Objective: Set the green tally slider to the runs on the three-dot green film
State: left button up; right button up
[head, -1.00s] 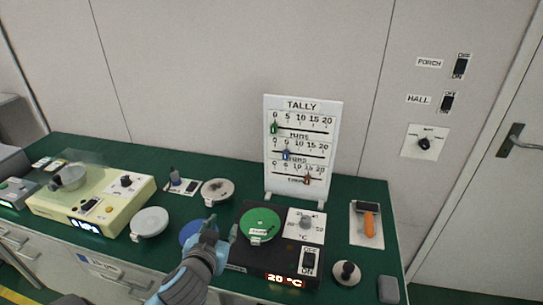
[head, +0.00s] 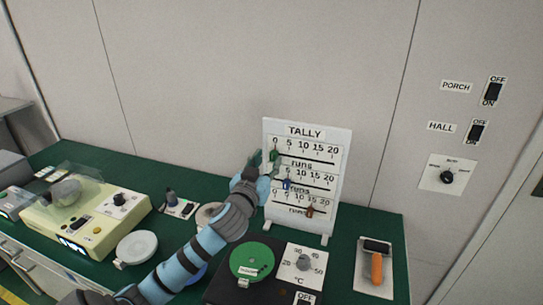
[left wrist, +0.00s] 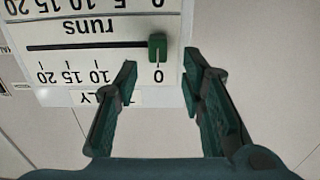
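The white tally board (head: 341,140) stands upright at the back of the bench, with three slider scales running from 0 to 20. The green slider (head: 274,155) is on the top scale at 0; it also shows in the left wrist view (left wrist: 158,47), where the board appears upside down. My left gripper (head: 262,163) is at the board's left edge. In the left wrist view its fingers (left wrist: 160,78) are open, with the slider just beyond and between the tips, not gripped. A green disc (head: 252,258) lies on the black hotplate; its small label is too small to read. My right gripper is out of view.
The blue slider (head: 287,184) and the orange-brown slider (head: 309,211) sit on the lower scales. A cream machine (head: 85,220) and a white round dish (head: 137,247) stand left. My left arm covers part of the bench.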

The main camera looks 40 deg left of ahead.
aim_at(273, 155)
pick_arm(q)
jog(key=x, duration=0.4)
jog(key=shift+d+f, duration=0.15)
jog(key=shift+s, duration=0.25)
jog(key=shift+w, duration=0.15)
grip_shut()
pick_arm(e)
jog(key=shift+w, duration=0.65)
